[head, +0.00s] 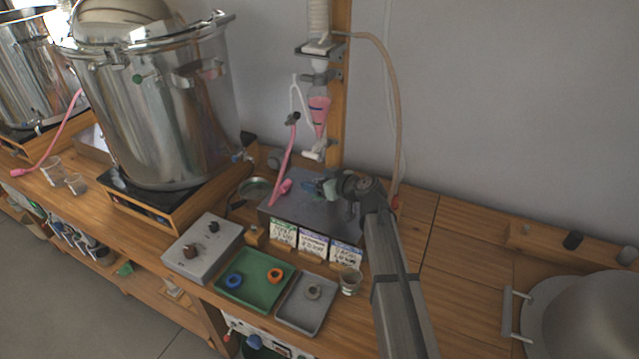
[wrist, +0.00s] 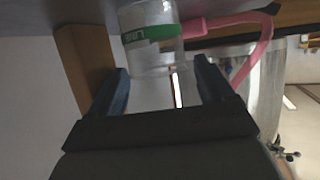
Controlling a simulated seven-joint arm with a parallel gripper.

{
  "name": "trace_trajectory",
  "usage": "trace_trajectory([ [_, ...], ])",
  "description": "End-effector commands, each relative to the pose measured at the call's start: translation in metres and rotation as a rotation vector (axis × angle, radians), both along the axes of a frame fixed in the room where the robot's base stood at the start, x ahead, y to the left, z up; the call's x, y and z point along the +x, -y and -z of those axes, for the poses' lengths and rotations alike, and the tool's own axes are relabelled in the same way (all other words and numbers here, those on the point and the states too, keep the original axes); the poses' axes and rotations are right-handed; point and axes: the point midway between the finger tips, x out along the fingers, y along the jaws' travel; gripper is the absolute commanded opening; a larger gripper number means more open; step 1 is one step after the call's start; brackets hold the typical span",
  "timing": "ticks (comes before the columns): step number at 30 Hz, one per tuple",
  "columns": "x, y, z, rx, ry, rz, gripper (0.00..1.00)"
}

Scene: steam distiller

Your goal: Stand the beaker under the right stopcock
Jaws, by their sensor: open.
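A clear beaker with a green band (wrist: 150,35) shows in the wrist view, ahead of my gripper and in line with the gap between its fingers. It appears to stand on the grey box. My gripper (head: 318,188) is open, low over the top of the grey box (head: 285,207). Its two blue fingers (wrist: 162,80) are apart; I cannot tell whether the fingertips reach around the beaker. In the head view the beaker is small and partly hidden at the gripper. A white stopcock (head: 316,154) sits above, under a funnel with pink liquid (head: 319,112).
A pink hose (head: 287,160) hangs left of the gripper; its end (wrist: 195,28) is close beside the beaker. A wooden post (head: 338,90) stands behind. Another small beaker (head: 350,281) stands at the front beside the grey tray (head: 291,318).

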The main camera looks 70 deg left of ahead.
Motion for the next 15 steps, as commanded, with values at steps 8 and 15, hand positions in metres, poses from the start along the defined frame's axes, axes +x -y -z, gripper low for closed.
trace_trajectory([
  [8,0.017,0.045,-0.021,0.001,0.0,0.002,0.81],
  [15,0.032,0.081,-0.037,0.001,0.0,0.002,0.81],
])
